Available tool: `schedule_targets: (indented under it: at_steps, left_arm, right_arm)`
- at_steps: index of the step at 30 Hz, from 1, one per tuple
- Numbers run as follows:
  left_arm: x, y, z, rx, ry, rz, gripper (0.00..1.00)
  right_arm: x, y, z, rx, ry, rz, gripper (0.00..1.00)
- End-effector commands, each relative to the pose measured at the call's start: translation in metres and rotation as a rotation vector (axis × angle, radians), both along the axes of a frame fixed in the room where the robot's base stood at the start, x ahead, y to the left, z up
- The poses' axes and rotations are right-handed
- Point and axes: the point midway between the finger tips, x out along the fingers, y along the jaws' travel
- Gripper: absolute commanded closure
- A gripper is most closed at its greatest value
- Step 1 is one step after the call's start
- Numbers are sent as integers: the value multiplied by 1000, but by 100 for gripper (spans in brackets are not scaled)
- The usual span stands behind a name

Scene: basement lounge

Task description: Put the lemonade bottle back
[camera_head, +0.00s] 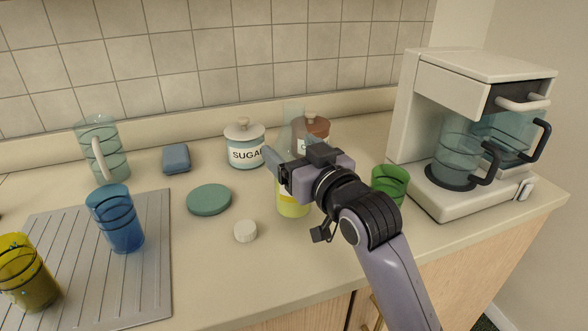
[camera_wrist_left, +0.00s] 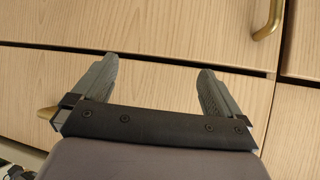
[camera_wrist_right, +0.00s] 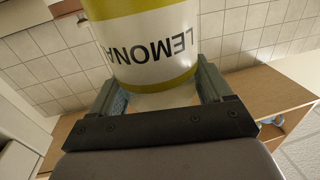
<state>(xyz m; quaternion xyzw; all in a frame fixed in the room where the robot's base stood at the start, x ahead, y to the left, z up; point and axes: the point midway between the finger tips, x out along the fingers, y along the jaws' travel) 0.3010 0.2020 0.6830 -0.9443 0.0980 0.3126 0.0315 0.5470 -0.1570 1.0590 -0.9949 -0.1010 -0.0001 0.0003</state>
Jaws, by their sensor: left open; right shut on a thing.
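The lemonade bottle (camera_head: 293,208) is upright at the middle of the counter, clear with a yellow lower part, and partly hidden behind my right gripper (camera_head: 279,166). That gripper is shut on the bottle. In the right wrist view the bottle's white and yellow label (camera_wrist_right: 150,50) shows between the fingers (camera_wrist_right: 160,92), its lettering upside down. I cannot tell whether the bottle's base touches the counter. My left gripper (camera_wrist_left: 155,82) is open and empty in front of wooden drawer fronts (camera_wrist_left: 160,60); it is outside the head view.
A green round coaster (camera_head: 209,199) and a white cap (camera_head: 245,231) lie left of the bottle. The sugar jar (camera_head: 244,145) and a brown-topped jar (camera_head: 312,128) stand behind it. A green cup (camera_head: 390,183) and coffee maker (camera_head: 470,195) are right; a blue glass (camera_head: 117,220) stands left.

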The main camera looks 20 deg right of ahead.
Motion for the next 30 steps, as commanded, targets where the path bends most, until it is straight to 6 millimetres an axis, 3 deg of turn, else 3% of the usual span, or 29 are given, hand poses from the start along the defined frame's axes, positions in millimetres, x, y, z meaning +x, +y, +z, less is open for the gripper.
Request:
schedule_targets:
  at_steps: [3, 6, 18, 19, 21, 30]
  left_arm:
    - [0, 0, -4, 0, 0, 0, 0]
    - [0, 0, -5, 0, 0, 0, 0]
    - [0, 0, -6, 1, -1, -1, 0]
    - [0, 0, -6, 0, -1, 0, 0]
    - [0, 0, -5, 1, -1, 0, 0]
    - [1, 0, -4, 1, -2, 0, 0]
  right_arm:
    - [0, 0, -22, -2, 3, 0, 75]
    - [0, 0, -30, -1, 0, 0, 75]
    - [0, 0, -34, -1, -2, 0, 75]
    - [0, 0, -36, 0, 2, 0, 18]
    - [0, 0, -35, -1, 2, 0, 0]
    - [0, 0, -31, 0, 1, 0, 0]
